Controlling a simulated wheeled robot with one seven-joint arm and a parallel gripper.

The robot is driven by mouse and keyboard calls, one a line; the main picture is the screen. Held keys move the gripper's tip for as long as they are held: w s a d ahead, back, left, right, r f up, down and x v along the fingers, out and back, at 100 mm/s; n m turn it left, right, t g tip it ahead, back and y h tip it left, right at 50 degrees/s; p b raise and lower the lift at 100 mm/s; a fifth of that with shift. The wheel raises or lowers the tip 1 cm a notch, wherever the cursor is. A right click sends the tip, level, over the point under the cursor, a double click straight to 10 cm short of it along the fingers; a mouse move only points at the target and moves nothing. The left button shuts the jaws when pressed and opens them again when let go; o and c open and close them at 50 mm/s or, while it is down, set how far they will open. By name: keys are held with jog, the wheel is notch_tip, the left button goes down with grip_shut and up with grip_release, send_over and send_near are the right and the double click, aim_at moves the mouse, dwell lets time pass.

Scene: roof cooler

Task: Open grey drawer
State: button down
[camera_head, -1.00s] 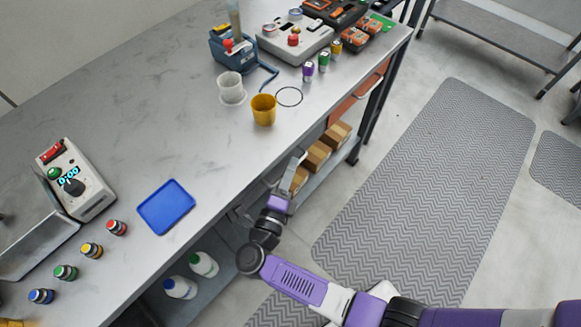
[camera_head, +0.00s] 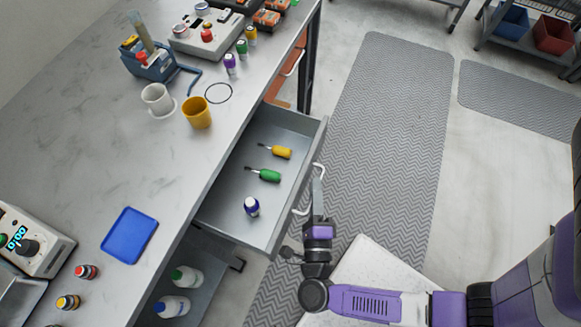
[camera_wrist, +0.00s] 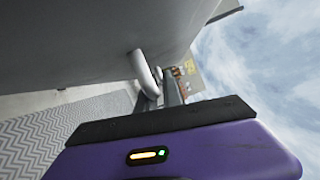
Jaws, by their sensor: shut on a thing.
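The grey drawer (camera_head: 236,204) is pulled well out from under the workbench in the head view. In the wrist view the handle (camera_wrist: 147,75) curves from the drawer front (camera_wrist: 110,40) down to my gripper (camera_wrist: 172,92). The fingertips are partly hidden there.
The workbench (camera_head: 75,165) carries a yellow cup (camera_head: 197,113), a white cup (camera_head: 157,99) and a blue tray (camera_head: 130,235). An orange drawer (camera_head: 288,82) lies beyond. Floor right of the drawer is clear, with grey mats (camera_head: 400,110).

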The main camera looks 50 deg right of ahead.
jog(key=shift+s+d, duration=0.2)
jog(key=shift+s, duration=0.6)
jog(key=shift+s+d, duration=0.2)
jog(key=shift+s, duration=0.65)
jog(key=shift+s+d, duration=0.2)
jog(key=shift+s, duration=0.6)
jog(key=c, duration=1.5)
grip_release()
jog(key=b+v, duration=0.2)
jog(key=v, duration=0.5)
jog(key=shift+s+a, duration=0.25)
jog(key=shift+a, duration=0.05)
jog(key=shift+f, duration=0.1)
